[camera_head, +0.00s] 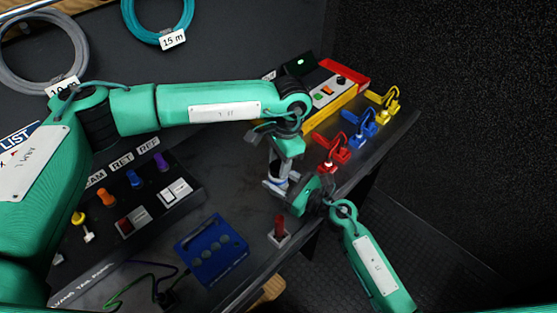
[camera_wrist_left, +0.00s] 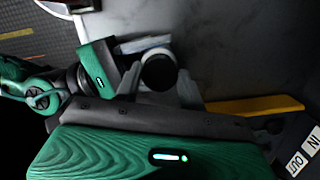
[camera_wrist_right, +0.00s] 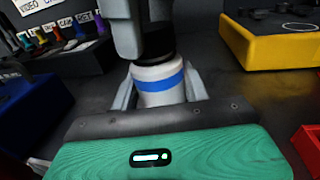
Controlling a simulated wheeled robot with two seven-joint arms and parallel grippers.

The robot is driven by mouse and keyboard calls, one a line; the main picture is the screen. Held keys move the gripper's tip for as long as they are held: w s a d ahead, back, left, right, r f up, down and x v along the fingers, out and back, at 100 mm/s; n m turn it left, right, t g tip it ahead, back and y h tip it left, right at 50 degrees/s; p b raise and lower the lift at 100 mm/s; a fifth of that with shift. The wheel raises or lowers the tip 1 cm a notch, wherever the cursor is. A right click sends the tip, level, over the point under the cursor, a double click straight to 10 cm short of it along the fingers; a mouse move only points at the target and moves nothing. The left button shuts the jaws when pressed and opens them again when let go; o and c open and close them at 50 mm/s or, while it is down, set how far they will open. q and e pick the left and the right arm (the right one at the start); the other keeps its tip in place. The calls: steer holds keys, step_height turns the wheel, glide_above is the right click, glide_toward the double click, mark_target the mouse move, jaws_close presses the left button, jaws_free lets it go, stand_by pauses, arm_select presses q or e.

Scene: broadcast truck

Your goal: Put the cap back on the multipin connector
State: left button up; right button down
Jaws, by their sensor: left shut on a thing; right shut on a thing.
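The multipin connector (camera_wrist_right: 160,84) is a white cylinder with a blue band, standing upright between the fingers of my right gripper (camera_head: 288,186). In the head view only a pale bit of it (camera_head: 281,170) shows between the two grippers. My left gripper (camera_head: 283,152) is above it, shut on a black round piece, the cap (camera_wrist_left: 158,72), which faces the left wrist camera. In the right wrist view the black cap (camera_wrist_right: 158,44) is directly over the white body with no clear gap. I cannot tell whether it is seated, as the grippers hide the joint.
A dark panel with coloured plugs (camera_head: 135,178) is at the left. A blue block with holes (camera_head: 212,250) and a red-handled piece (camera_head: 280,231) are near the front edge. Red (camera_head: 332,152), blue (camera_head: 361,130) and yellow (camera_head: 387,104) pieces line the right edge beside a yellow-sided box (camera_head: 327,95).

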arm_select(q)
steer(key=shift+m, duration=0.3)
steer(key=o, duration=0.9)
steer(key=shift+r, duration=0.1)
steer(key=shift+r, duration=2.15)
